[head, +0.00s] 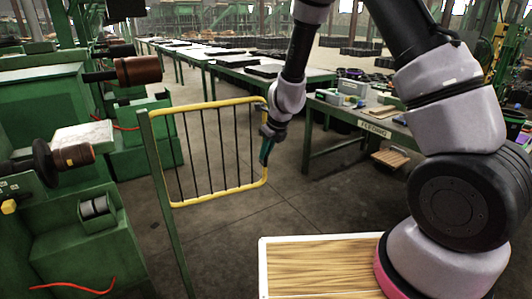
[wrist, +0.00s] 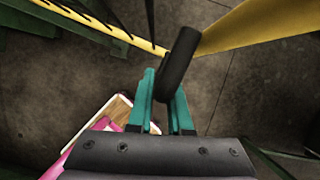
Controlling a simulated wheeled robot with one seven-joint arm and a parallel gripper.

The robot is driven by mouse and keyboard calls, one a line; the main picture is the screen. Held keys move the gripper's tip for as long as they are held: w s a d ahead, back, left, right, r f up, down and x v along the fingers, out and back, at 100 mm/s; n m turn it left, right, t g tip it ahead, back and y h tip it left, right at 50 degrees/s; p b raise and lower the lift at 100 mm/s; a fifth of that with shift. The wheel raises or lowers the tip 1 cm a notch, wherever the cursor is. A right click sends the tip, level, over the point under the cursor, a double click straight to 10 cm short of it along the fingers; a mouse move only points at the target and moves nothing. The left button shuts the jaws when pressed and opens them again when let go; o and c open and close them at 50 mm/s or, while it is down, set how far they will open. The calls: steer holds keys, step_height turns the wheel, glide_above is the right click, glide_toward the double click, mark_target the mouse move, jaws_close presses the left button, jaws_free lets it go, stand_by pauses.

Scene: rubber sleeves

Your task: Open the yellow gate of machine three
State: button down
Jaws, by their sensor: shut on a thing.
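The yellow gate (head: 216,201) has a yellow tube frame with dark vertical bars and joins a green post (head: 160,190) on its left side. In the head view my gripper (head: 266,152) is at the gate's right, free end. In the wrist view the yellow frame (wrist: 240,27) runs to the upper right and a dark cylindrical handle (wrist: 180,60) stands by it. My gripper's teal fingers (wrist: 163,105) are shut on the lower part of that handle. The head view hides the handle behind my gripper.
Green machines (head: 40,100) with brown rollers (head: 138,70) stand on the left. A green workbench (head: 340,115) with boxes and tools stands behind my arm. Bare concrete floor (head: 235,235) lies below and in front of the gate. A wooden board with a white edge (head: 320,262) is at the bottom.

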steer(key=c, duration=0.8)
jaws_free()
steer(key=shift+c, duration=0.2)
steer(key=v, duration=1)
steer(key=shift+r, duration=0.4)
steer(key=shift+s, duration=0.1)
